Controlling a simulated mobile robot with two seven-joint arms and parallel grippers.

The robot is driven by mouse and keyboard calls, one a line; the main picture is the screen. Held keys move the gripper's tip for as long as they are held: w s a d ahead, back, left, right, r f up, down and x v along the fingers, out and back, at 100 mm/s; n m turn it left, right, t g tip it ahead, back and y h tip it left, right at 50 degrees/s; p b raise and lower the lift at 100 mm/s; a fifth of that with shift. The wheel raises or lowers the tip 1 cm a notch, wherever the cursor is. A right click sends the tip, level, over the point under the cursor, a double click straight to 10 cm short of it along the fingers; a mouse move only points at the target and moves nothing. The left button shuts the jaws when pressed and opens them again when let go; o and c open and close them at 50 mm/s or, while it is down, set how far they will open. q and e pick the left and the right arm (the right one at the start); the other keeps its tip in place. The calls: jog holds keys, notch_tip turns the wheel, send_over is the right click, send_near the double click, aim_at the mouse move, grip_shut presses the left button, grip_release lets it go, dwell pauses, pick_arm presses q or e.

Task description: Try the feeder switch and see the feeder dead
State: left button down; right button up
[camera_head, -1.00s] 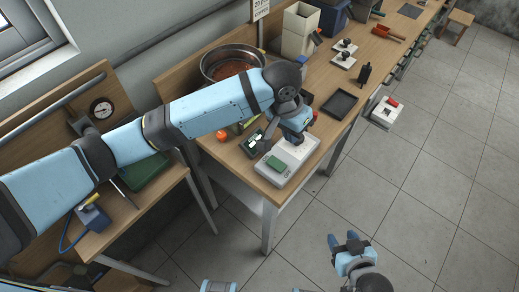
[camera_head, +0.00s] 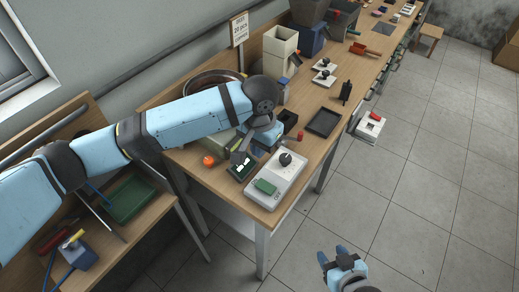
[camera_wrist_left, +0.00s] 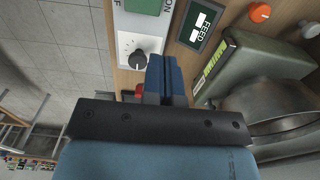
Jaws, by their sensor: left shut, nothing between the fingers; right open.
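A white control box (camera_head: 290,178) with a green rocker switch (camera_head: 265,186) and a black dial knob (camera_head: 286,159) sits at the bench's near edge. The rocker (camera_wrist_left: 143,5) and knob (camera_wrist_left: 137,60) also show in the left wrist view. A dark panel marked FEED (camera_wrist_left: 202,25), with white blocks, lies beside the box; it shows in the head view (camera_head: 243,166). The round metal feeder bowl (camera_head: 196,81) is mostly hidden behind my left arm. My left gripper (camera_head: 237,157) is shut and empty above the bench by the panel (camera_wrist_left: 165,62). My right gripper (camera_head: 337,257) is open over the floor.
An orange knob (camera_head: 209,160) is left of the panel. A black tray (camera_head: 324,121), a dark upright tool (camera_head: 346,92) and white bins (camera_head: 280,50) stand farther along the bench. A lower bench with a green tray (camera_head: 132,200) is at left.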

aim_at(260, 179)
pick_arm(q)
notch_tip(260, 179, down, 11)
jog(key=shift+f+p, duration=0.2)
jog(key=shift+p, duration=0.15)
jog(key=shift+f, duration=0.2)
jog(key=shift+r+p, duration=0.1)
jog(key=shift+p, duration=0.25)
jog(key=shift+r+p, duration=0.7)
jog(key=shift+p, duration=0.25)
jog(key=shift+r, duration=0.1)
